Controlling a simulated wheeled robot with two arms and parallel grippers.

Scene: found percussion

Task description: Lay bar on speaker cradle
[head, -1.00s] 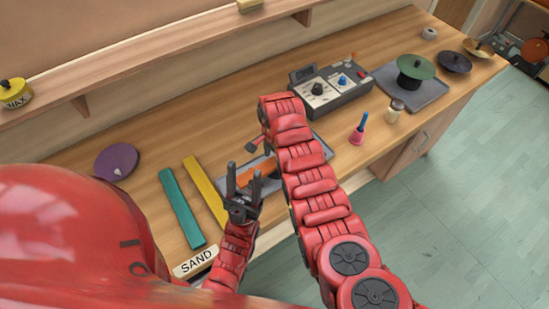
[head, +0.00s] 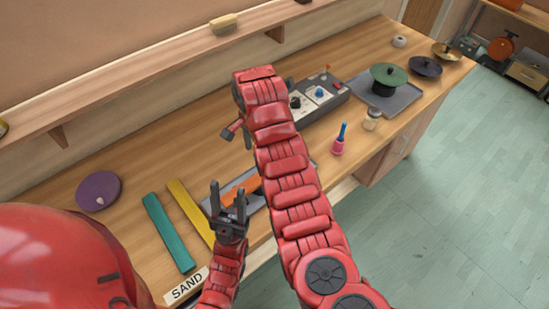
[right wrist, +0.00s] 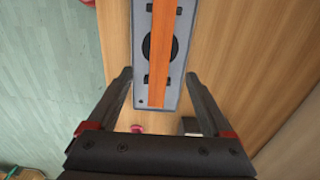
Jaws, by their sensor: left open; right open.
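An orange bar (right wrist: 161,52) lies lengthwise on the grey speaker cradle (right wrist: 140,94), over its round black speaker, in the right wrist view. In the head view, the bar (head: 235,191) and cradle (head: 258,204) are partly hidden by my arms. My left gripper (head: 228,188) is open and upright in front of them, with nothing between its fingers. My right gripper (right wrist: 158,78) is open; its fingers appear on either side of the cradle's near end, apart from the bar.
A teal bar (head: 168,232) and a yellow bar (head: 190,212) lie left of the cradle, by the SAND label (head: 187,284). A purple disc (head: 98,190) lies farther left. A control box (head: 318,98), pink-and-blue bell (head: 339,140) and grey tray (head: 398,101) are to the right.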

